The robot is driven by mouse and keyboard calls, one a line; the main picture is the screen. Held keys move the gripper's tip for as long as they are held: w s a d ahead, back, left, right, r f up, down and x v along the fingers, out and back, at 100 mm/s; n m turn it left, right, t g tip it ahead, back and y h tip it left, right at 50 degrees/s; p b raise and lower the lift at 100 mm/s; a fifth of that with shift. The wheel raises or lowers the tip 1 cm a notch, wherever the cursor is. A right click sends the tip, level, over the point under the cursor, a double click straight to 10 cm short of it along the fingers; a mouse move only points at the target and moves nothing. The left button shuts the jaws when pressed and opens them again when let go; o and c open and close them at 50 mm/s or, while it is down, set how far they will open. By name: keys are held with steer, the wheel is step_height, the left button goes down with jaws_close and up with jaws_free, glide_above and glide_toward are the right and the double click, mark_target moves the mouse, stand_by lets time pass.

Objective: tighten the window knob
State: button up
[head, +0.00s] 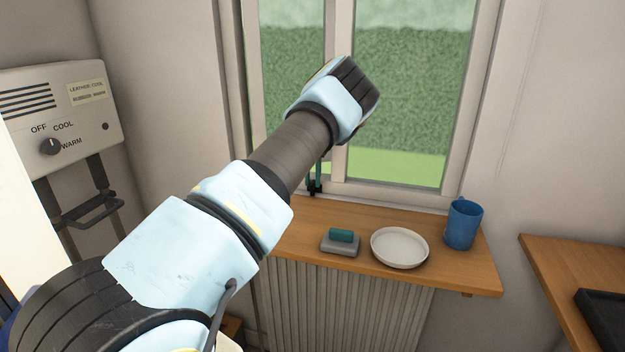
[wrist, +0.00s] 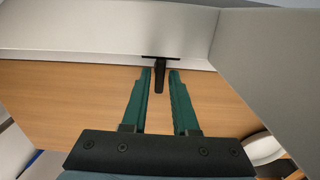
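The window knob is a small dark handle (wrist: 160,78) on a thin black plate, set on the pale window frame in the wrist view. My gripper (wrist: 160,72) has two green fingers that stand apart, one on each side of the knob. Narrow gaps show between the fingers and the knob, so it does not look gripped. In the head view my arm hides most of the gripper; only the teal fingers (head: 318,172) show low at the window frame, with a dark part by their tips.
Below the window is a wooden sill (head: 460,262) holding a grey block with a teal top (head: 341,243), a white plate (head: 399,248) and a blue mug (head: 463,224). A control box (head: 60,110) with a dial hangs at left. A second wooden surface (head: 560,265) is at right.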

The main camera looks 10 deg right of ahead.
step_height(320, 180, up, 11)
steer(key=b, duration=0.4)
steer(key=shift+f, duration=0.15)
